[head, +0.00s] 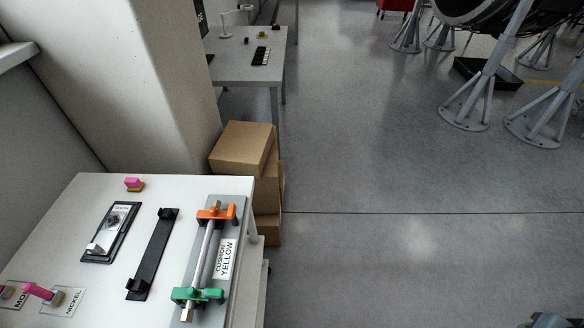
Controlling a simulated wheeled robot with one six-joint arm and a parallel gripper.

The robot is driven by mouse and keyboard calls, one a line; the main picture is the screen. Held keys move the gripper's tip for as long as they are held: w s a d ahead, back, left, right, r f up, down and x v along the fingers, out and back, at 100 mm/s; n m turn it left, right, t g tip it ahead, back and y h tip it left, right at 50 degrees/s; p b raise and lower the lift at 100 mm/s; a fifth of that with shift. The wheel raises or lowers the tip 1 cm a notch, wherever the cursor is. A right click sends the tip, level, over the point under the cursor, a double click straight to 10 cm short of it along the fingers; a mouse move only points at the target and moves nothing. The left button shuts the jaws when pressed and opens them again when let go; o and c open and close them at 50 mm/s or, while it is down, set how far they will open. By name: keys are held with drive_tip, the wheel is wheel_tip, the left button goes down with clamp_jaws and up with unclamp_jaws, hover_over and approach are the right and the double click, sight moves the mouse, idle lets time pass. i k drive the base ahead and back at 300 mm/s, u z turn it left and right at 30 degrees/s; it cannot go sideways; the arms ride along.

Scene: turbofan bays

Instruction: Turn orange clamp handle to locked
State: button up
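An orange clamp (215,214) sits at the far end of a grey plate (236,207) on the white table. Its orange handle (231,211) appears to lie crosswise to the rod, on the right side. A grey rod (207,253) runs lengthwise along the plate, between the orange clamp and a green clamp (197,294) at the near end. A label reading "CUSHION YELLOW" (225,259) lies beside the rod. I cannot tell from this view whether the orange handle is locked.
The floor (400,200) to the right is clear up to the grey stands (470,105).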

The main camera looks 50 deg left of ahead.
sight(232, 209)
drive_tip(key=i, duration=0.85)
drive_tip(key=u, duration=3.85)
drive_tip(key=i, duration=0.5)
